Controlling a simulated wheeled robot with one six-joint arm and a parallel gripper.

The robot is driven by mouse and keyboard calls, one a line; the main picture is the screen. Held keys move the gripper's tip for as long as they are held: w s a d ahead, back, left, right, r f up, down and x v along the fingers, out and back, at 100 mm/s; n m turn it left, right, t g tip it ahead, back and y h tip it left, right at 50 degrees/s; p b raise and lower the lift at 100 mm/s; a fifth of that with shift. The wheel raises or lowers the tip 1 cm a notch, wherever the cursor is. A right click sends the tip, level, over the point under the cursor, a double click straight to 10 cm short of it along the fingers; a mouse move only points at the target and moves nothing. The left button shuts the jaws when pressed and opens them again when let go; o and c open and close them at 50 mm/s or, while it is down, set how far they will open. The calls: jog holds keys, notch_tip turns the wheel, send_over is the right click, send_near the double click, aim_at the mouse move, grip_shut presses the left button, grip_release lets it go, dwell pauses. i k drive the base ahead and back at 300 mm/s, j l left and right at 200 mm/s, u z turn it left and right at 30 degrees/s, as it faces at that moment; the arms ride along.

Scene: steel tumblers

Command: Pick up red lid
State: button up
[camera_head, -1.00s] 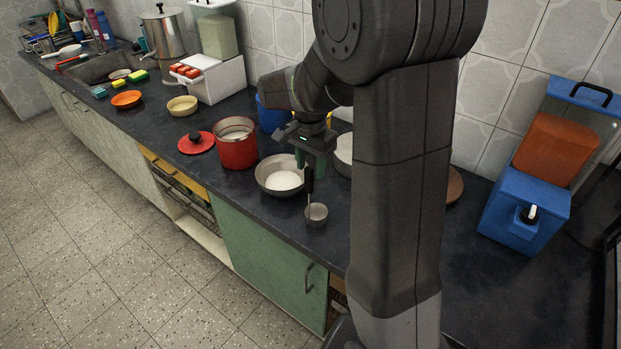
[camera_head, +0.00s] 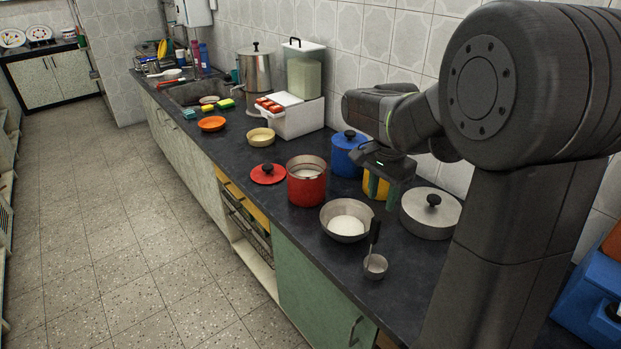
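The red lid (camera_head: 268,174), a flat disc with a black knob, lies on the dark counter to the left of the red pot (camera_head: 306,186). The red pot is uncovered and holds something whitish. My gripper (camera_head: 382,190) points down over the counter, in front of a yellow pot (camera_head: 377,181) that it partly hides. Its two greenish fingers are apart, with yellow showing between them, and nothing is seen held. It is to the right of the red lid, with the red pot between them in the picture.
A steel bowl of white powder (camera_head: 346,222) and a small steel cup with a black handle (camera_head: 375,265) stand near the front edge. A blue pot (camera_head: 349,155) and a lidded steel pot (camera_head: 431,214) flank my gripper.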

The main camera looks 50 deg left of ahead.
aim_at(267, 173)
jog(key=u, duration=2.1)
